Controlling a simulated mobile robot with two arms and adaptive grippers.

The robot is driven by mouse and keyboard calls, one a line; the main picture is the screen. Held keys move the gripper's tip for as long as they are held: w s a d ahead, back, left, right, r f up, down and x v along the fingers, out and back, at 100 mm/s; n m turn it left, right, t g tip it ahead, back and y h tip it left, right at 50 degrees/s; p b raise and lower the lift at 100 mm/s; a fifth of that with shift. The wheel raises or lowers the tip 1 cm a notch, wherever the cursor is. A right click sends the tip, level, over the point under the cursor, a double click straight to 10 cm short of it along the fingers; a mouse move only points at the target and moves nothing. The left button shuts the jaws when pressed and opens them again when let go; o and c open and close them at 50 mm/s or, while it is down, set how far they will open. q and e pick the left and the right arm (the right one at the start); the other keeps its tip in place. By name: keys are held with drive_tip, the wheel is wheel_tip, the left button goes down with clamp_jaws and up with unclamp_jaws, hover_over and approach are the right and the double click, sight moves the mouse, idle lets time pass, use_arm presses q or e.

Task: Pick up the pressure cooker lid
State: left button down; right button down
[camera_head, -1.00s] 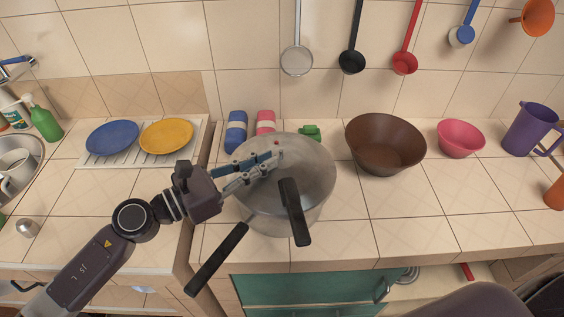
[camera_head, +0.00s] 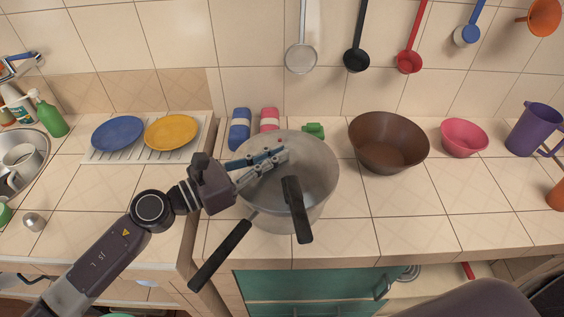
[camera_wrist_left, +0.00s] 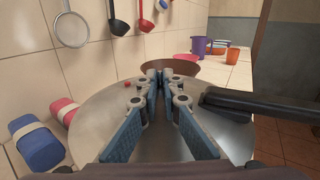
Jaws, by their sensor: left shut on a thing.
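The pressure cooker (camera_head: 272,218) is a grey metal pot standing near the counter's front edge, with a long black handle (camera_head: 220,257) pointing front-left. Its grey lid (camera_head: 318,172) lies over the top, and the lid's black handle (camera_head: 297,210) points toward the front. The lid (camera_wrist_left: 90,125) and its handle (camera_wrist_left: 255,104) also show in the left wrist view. My left gripper (camera_head: 284,154) reaches over the lid from the left and is shut on it near the middle. The fingers (camera_wrist_left: 165,78) hide the gripped part. My right gripper is not in view.
Blue (camera_head: 239,130) and pink (camera_head: 268,120) bundles and a green object (camera_head: 313,130) lie behind the cooker. A brown bowl (camera_head: 389,145) stands close at the right, then a pink bowl (camera_head: 464,138). Plates on a rack (camera_head: 100,157) are left. Ladles hang above.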

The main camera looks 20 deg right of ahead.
use_arm(q)
drive_tip(key=shift+r, duration=0.15)
drive_tip(key=shift+r, duration=0.55)
wheel_tip(320, 180, up, 19)
drive_tip(key=p, duration=0.6)
drive_tip(key=shift+w+f, duration=0.1)
